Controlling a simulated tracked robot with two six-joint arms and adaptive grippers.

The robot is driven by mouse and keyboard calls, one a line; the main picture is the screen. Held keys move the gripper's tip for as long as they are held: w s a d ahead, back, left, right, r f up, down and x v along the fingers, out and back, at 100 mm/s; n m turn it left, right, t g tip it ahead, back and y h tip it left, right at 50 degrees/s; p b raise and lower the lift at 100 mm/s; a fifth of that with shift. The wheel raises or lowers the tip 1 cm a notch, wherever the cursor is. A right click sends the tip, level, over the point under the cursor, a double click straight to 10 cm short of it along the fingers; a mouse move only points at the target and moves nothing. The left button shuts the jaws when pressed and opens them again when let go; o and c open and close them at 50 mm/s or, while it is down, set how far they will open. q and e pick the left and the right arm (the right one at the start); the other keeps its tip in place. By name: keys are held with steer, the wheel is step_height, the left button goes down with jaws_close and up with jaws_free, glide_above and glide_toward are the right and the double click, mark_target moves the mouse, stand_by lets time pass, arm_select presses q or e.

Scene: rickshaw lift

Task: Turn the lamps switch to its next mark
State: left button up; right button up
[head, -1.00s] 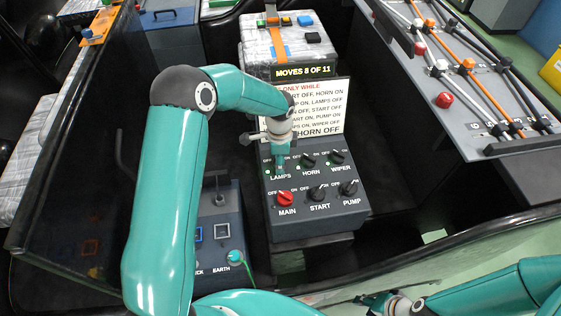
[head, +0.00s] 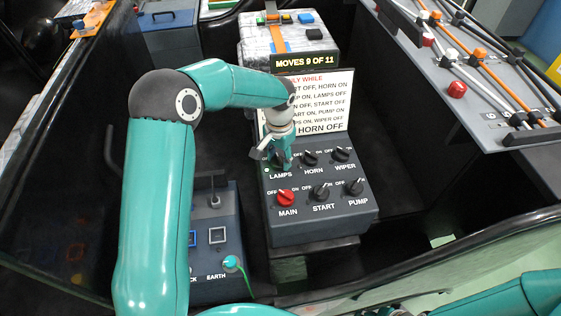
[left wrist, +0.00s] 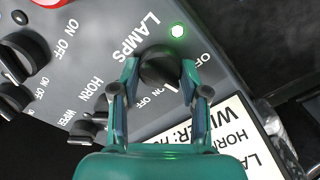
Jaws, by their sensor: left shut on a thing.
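The lamps switch (left wrist: 158,62) is a round black knob on the dark grey switch box (head: 330,229). My left gripper (head: 281,163) comes down on it from above. In the left wrist view the gripper (left wrist: 160,72) has one finger on each side of the knob, shut on it. A small round light (left wrist: 178,31) by the LAMPS label glows green. In the head view the gripper hides most of this knob, so its mark cannot be read there. My right gripper (head: 385,311) barely shows at the bottom edge, too cut off to judge.
Close by on the box are the horn (head: 311,158), wiper (head: 342,154), red main (head: 286,197), start (head: 321,193) and pump (head: 354,187) switches. A rules card (head: 325,90) stands behind, under a display (head: 301,61) reading MOVES 9 OF 11.

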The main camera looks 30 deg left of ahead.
mark_target(279, 157)
arm_select(q)
steer(key=n, duration=0.2)
steer(key=n+b, duration=0.1)
steer(key=shift+w+n+b, duration=0.2)
steer(key=shift+n+b, duration=0.1)
steer(key=shift+n, duration=0.1)
steer(key=shift+a+r+n+b, duration=0.15)
steer(key=shift+n+b, duration=0.4)
steer(key=shift+n, duration=1.15)
steer(key=o, duration=0.8)
steer(key=shift+c, duration=0.2)
steer(key=o, duration=0.4)
steer(key=shift+s, duration=0.1)
step_height(279, 157, up, 12)
steer(key=shift+f, duration=0.15)
